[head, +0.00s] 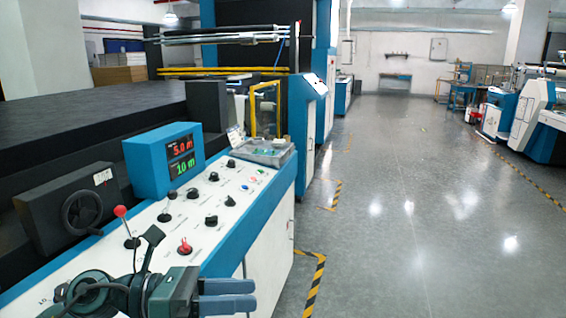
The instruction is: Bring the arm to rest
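My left gripper (228,296) is at the bottom of the head view, in front of the control console (262,213), with its fingers pointing right. Its two blue-grey fingers lie close together, and nothing shows between them. Whether they fully meet is not clear. My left arm comes in from the lower left, over the near edge of the white panel. The gripper appears apart from the knobs and levers. My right gripper is not in view.
The console carries a red-knobbed lever (121,212), a red switch (185,247), several black knobs and a blue display box (163,160) reading 5.0 m and 10 m. A black handwheel (82,212) stands left. Open grey floor (400,230) lies to the right.

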